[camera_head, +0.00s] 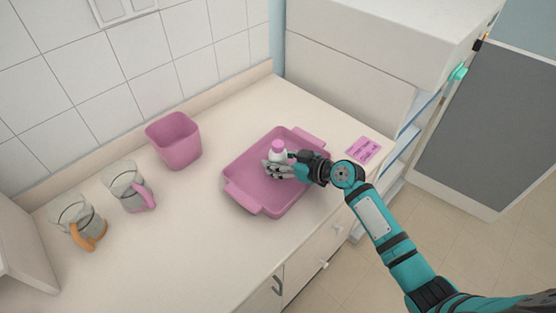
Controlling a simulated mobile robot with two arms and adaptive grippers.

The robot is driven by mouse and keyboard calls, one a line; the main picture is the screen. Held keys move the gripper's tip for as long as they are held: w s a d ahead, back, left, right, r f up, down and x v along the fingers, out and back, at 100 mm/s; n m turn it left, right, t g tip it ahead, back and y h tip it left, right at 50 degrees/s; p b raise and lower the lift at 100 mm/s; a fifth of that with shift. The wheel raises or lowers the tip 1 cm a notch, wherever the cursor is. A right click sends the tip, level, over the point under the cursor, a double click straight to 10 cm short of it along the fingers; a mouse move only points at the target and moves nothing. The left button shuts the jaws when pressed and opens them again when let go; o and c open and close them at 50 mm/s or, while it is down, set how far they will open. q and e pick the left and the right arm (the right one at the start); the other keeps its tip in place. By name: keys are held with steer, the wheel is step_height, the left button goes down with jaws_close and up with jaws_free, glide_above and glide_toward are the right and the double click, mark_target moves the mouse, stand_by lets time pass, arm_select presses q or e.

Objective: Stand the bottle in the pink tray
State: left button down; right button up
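The pink tray (262,207) lies on the counter, with a handle at each end. A small white bottle with a pink cap (278,147) stands about upright over the tray's inside. My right gripper (276,163) reaches in from the right and its fingers are around the bottle's body. The bottle's lower part is hidden by the fingers, so I cannot tell whether its base touches the tray floor. My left gripper is not in view.
A pink bin (174,141) stands left of the tray, near the wall. A jug with a pink handle (130,187) and one with an orange handle (78,221) stand further left. A pink card (363,150) lies right of the tray. The counter in front of the jugs is clear.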

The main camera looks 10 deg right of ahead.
steer(key=o, duration=0.5)
steer(key=shift+c, duration=0.2)
steer(key=shift+r+p, duration=0.2)
steer(key=shift+p, duration=0.1)
steer(key=shift+s+d, duration=0.2)
steer(key=shift+d, duration=0.1)
steer(key=b+v, duration=0.2)
steer(key=v, duration=0.7)
steer(key=shift+s+d+b, duration=0.2)
steer(key=shift+s+b, duration=0.1)
steer(key=shift+s, duration=0.05)
steer(key=shift+s+d+r, duration=0.45)
steer(key=shift+s+r, duration=0.05)
